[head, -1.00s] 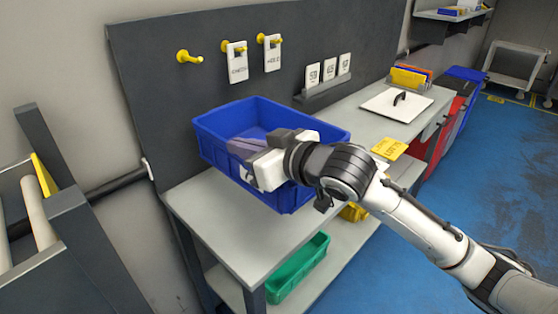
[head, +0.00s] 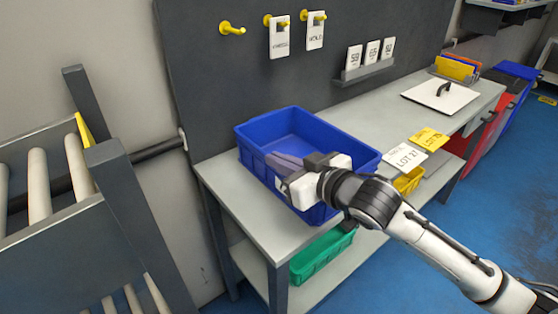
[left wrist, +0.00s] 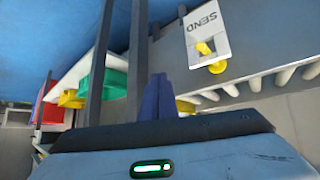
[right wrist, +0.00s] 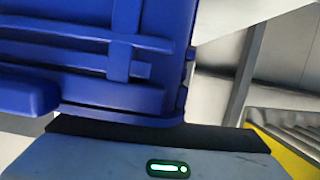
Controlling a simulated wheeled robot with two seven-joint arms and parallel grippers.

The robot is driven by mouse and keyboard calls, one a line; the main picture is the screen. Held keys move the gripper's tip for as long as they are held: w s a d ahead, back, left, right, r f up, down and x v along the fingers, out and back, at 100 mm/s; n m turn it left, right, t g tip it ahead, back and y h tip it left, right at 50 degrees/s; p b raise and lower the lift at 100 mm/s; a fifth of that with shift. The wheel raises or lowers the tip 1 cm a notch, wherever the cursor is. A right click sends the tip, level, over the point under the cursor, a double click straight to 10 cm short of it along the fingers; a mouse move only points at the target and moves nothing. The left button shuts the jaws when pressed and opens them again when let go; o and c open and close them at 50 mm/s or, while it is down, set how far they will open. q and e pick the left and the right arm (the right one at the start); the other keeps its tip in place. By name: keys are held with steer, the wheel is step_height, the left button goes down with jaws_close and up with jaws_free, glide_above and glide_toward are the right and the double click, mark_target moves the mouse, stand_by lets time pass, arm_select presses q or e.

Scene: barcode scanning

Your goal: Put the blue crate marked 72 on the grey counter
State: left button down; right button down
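The blue crate (head: 262,135) is upright at the near-left end of the grey counter (head: 232,205), close to its front edge. I cannot see a 72 marking on it. My right gripper (head: 284,163) is at the crate's near wall, its fingers reaching across the rim. In the right wrist view, the ribbed crate wall (right wrist: 90,60) fills the space before the palm and hides the fingers, so I cannot tell whether they are closed on it. My left gripper (left wrist: 158,98) shows only in the left wrist view, fingers together and empty, away from the crate.
A white lot card (head: 403,158) and a yellow card (head: 428,139) lie right of the crate. A white board with a black handle (head: 440,94) lies farther along. A green bin (head: 322,255) is on the lower shelf. A roller rack (head: 85,215) stands at left.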

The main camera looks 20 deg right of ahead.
steer(key=c, duration=2)
jaws_free()
steer(key=shift+r, duration=0.1)
steer(key=v, duration=1.2)
